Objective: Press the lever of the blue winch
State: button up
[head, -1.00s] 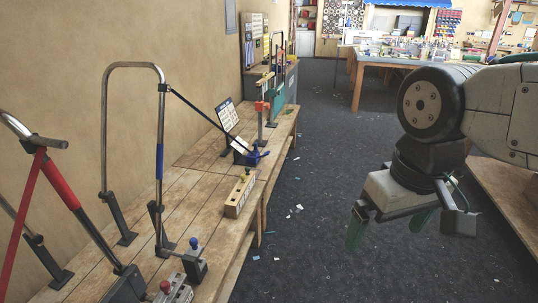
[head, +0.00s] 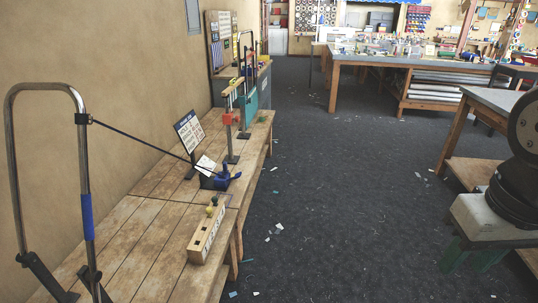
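The blue winch (head: 221,179) sits on the near wooden bench by its aisle-side edge, small in the head view. A dark strap (head: 140,143) runs from the metal hoop (head: 84,165) down to it. I cannot clearly make out its lever at this size. My gripper (head: 470,259) is at the lower right, over the floor and far from the winch. Its two green fingers stand apart with nothing between them, so it is open.
A wooden block with knobs (head: 207,232) lies on the bench (head: 135,245) nearer than the winch. An orange-topped post (head: 229,120) and a sign board (head: 188,131) stand near the winch. The dark floor (head: 340,190) is clear but for scraps. Tables stand at right.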

aim_at(238, 175)
jog(key=z, duration=0.65)
jog(key=i, duration=2.75)
jog(key=u, duration=1.4)
jog(key=i, duration=0.85)
jog(key=u, duration=0.85)
